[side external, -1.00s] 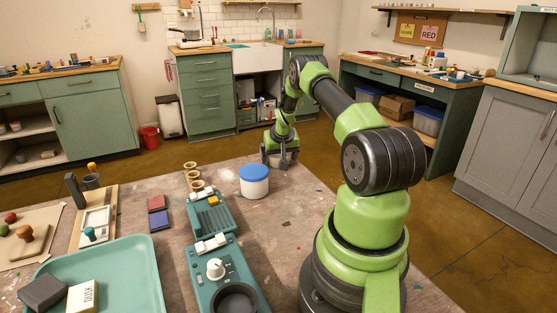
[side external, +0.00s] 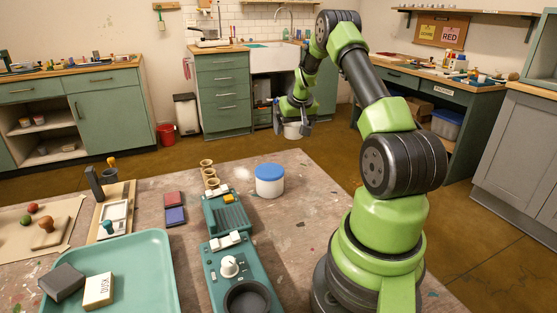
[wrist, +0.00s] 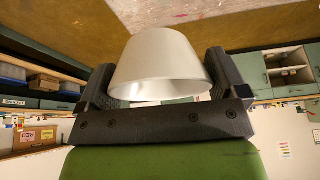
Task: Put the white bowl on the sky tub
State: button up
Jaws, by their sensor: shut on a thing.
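The white bowl (side external: 293,131) is held in my gripper (side external: 292,126), up in the air beyond the table's back edge in the side view. In the wrist view the bowl (wrist: 160,62) sits between the two dark fingers, which are shut on its sides. The sky tub (side external: 269,187), a round white tub with a blue lid (side external: 269,171), stands upright on the table. The tub is in front of and below my gripper in the side view, apart from the bowl. Nothing rests on its lid.
Left of the tub are a teal device (side external: 228,215) and small tan cups (side external: 207,166). Red and blue blocks (side external: 175,216) lie farther left. A teal tray (side external: 140,255) holds a dark block and a box marked DUSK. The table right of the tub is clear.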

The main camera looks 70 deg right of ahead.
jog(key=a+r+n+t+y, duration=0.1)
jog(key=a+r+n+y, duration=0.2)
jog(key=a+n, duration=0.35)
notch_tip(320, 180, up, 3)
jog(key=n+y, duration=0.3)
jog(key=n, duration=0.7)
send_over(263, 170)
jog(key=s, duration=0.2)
jog(key=shift+n, duration=0.25)
jog(key=f, duration=0.9)
jog(key=shift+w+d+f, duration=0.15)
jog(key=shift+w+d, duration=0.1)
jog(key=shift+d, duration=0.15)
jog(key=o, duration=0.6)
jog(key=shift+f, duration=0.15)
jog(key=shift+o, duration=0.3)
